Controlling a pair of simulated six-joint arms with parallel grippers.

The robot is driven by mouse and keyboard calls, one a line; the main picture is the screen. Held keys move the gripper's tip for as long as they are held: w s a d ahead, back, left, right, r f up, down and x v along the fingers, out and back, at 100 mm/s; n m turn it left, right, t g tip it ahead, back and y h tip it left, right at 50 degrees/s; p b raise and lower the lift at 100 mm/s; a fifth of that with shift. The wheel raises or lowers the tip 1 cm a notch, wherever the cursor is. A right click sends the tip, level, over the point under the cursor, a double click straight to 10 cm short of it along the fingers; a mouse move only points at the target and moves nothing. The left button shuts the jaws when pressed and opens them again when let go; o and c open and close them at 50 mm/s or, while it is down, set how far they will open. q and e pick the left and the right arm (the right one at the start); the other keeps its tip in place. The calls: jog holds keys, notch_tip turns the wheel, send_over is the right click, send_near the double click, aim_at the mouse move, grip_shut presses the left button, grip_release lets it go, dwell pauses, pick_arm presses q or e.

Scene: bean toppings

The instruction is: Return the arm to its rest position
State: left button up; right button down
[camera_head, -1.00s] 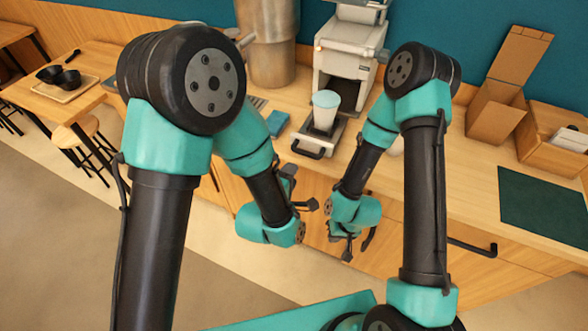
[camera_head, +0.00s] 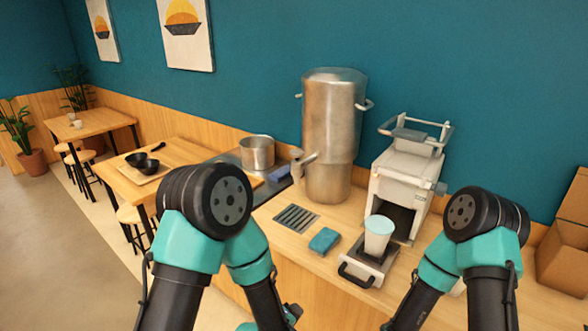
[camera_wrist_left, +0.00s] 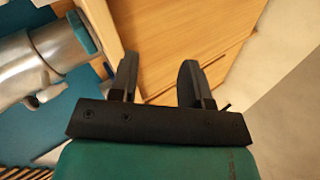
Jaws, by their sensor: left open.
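My left arm (camera_head: 205,225) is folded in the lower middle of the head view, in front of the counter, with its forearm angled down out of the picture. My left gripper shows in the left wrist view (camera_wrist_left: 157,80); its two dark fingers are apart with nothing between them. Wooden panelling lies beyond the fingers. My right arm (camera_head: 475,240) is folded at the lower right of the head view. The right gripper is below the edge of the picture.
The counter holds a cup (camera_head: 378,236) on the tray of a white machine (camera_head: 402,185), a tall steel dispenser (camera_head: 328,140), a blue sponge (camera_head: 323,240), a drain grate (camera_head: 296,218) and a pot (camera_head: 257,153). A cardboard box (camera_head: 566,255) stands at right.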

pick_arm(q)
jog(key=s+a+f+m+g, duration=0.2)
jog(key=s+a+f+g, duration=0.1)
jog(key=a, duration=0.4)
jog(key=s+a+f+m+g+y, duration=0.1)
jog(key=s+a+f+m+g, duration=0.1)
jog(key=s+a+f, duration=0.3)
jog(key=s+a+f+m+g+y, duration=0.1)
jog(key=s+a+f+m+g, duration=0.1)
jog(key=a, duration=0.8)
notch_tip(320, 180, down, 4)
jog(key=s+g, duration=0.1)
jog(key=s, duration=0.1)
jog(key=shift+s+r+g, duration=0.15)
jog(key=shift+s+g, duration=0.15)
